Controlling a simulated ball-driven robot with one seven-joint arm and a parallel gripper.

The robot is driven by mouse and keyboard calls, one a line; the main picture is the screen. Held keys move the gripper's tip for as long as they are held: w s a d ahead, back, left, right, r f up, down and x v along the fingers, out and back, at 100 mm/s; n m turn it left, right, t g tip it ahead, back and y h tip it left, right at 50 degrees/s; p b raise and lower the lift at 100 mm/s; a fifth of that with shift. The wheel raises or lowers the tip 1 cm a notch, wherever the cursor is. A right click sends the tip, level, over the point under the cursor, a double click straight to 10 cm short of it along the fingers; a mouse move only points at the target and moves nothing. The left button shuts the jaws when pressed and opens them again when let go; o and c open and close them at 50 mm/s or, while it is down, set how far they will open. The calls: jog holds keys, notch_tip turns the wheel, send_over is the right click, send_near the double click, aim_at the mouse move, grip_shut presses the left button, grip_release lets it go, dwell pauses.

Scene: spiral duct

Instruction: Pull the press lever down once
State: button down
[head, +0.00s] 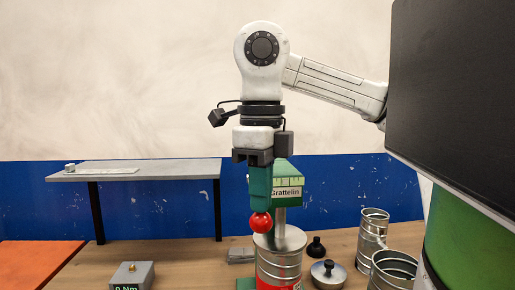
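The press (286,189) stands in the middle of the head view. It has a green head with a yellow scale and a label reading "Grattelin". A grey ram shows below the head, above a ribbed metal duct piece (278,262). A red ball knob (260,223), which looks like the lever's end, shows in front of the press; the lever's rod is hidden. My gripper (260,208) points straight down with its green fingers at the top of the red knob. The fingers overlap edge-on, so I cannot tell whether they grip it.
A grey shelf (150,168) stands at the left, with an orange surface (35,262) below. A grey box with a display (132,275) sits front left. Metal duct pieces (372,228) and a lidded part (328,272) stand right of the press. A dark panel fills the upper right.

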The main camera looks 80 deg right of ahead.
jog(key=shift+f, duration=0.35)
jog(key=shift+f+b, duration=0.65)
jog(key=shift+b, duration=0.05)
jog(key=shift+f, duration=0.3)
jog(key=shift+d+r+p, duration=0.15)
jog(key=shift+r+p, duration=1.25)
jog(key=shift+r, duration=0.9)
notch_tip(320, 180, up, 12)
jog(key=d+p, duration=0.1)
jog(key=p, duration=0.8)
jog(key=shift+w+d, duration=0.3)
